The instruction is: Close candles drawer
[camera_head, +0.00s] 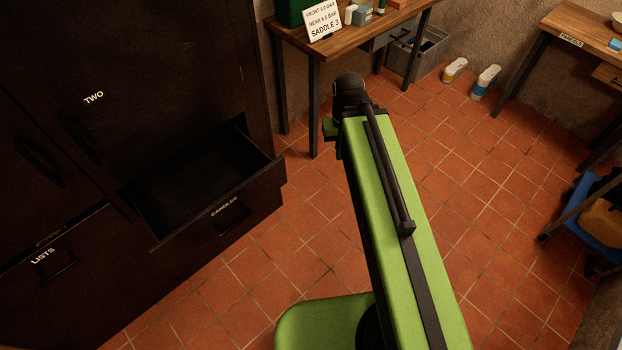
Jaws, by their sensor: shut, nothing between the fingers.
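The candles drawer (262,185) is a dark drawer low in the black cabinet, on the left. It is pulled well out, and the part of its inside that shows looks empty. Its front carries the label CANDLES and a dark handle (233,216). My green arm reaches up the middle of the view, to the right of the drawer and apart from it in the picture. The fingers of my gripper do not show; the arm hides its far end.
The black cabinet (150,45) has a door marked TWO and a LISTS drawer (60,265) at lower left. A wooden table (345,43) stands behind, with a grey bin (425,55) beside it. Tiled floor before the drawer is clear.

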